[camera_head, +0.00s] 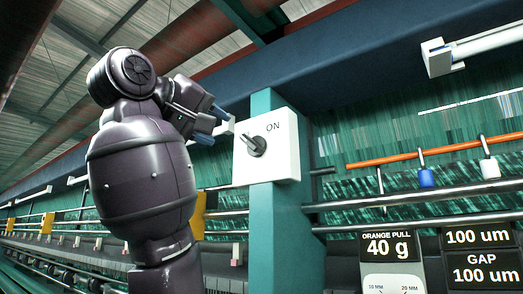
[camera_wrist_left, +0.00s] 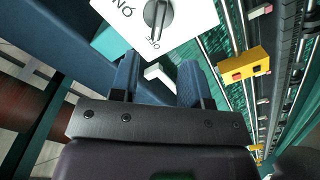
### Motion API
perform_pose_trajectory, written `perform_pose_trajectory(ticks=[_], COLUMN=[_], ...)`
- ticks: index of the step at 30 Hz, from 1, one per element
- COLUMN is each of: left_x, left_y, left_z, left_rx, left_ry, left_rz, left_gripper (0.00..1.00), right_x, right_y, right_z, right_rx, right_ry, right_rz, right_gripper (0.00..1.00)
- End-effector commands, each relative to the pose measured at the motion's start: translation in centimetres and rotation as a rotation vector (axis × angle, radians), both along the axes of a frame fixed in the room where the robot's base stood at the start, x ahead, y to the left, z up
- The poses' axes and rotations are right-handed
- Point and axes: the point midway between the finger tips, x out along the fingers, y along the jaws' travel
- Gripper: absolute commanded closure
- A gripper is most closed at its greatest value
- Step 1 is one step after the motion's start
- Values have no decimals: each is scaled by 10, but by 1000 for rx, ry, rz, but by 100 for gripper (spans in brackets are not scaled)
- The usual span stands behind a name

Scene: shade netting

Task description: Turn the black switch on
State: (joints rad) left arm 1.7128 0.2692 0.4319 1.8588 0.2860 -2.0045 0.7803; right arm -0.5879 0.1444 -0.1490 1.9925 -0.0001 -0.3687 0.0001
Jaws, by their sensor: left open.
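The black switch (camera_head: 256,146) is a rotary knob on a white box (camera_head: 283,160) fixed to a teal post. "ON" is printed at the box's upper right in the head view. In the left wrist view the knob (camera_wrist_left: 157,13) shows at the top edge, its bar toward a small inverted label that seems to read "OFF"; "ON" lies to its left. My left gripper (camera_head: 212,126) is left of the box, apart from the knob. Its two blue fingers, also in the left wrist view (camera_wrist_left: 160,72), are spread with nothing gripped. My right gripper is out of view.
A teal post (camera_head: 268,225) carries the box. An orange rod (camera_head: 440,150) with blue and white hanging weights runs to the right, above metal rails. Dark sign plates (camera_head: 390,247) stand at lower right. A blue beam (camera_head: 370,60) crosses above the box.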

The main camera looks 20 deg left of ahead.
Motion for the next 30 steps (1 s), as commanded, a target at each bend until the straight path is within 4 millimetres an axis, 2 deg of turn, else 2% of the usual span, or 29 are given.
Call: perform_pose_trajectory(ticks=[5, 11, 21, 30], left_x=[4, 21, 73, 99], left_y=[-2, -9, -27, -36], left_z=[3, 3, 1, 0], left_rx=[-2, -2, 0, 0], left_ry=[-4, 0, 3, 0], left_rz=[-3, -5, -1, 0], left_gripper=[57, 57, 57, 57], right_x=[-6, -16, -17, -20], right_y=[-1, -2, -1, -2], right_z=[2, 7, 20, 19], right_rx=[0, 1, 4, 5], right_ry=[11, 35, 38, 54], right_rz=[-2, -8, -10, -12], right_gripper=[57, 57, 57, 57])
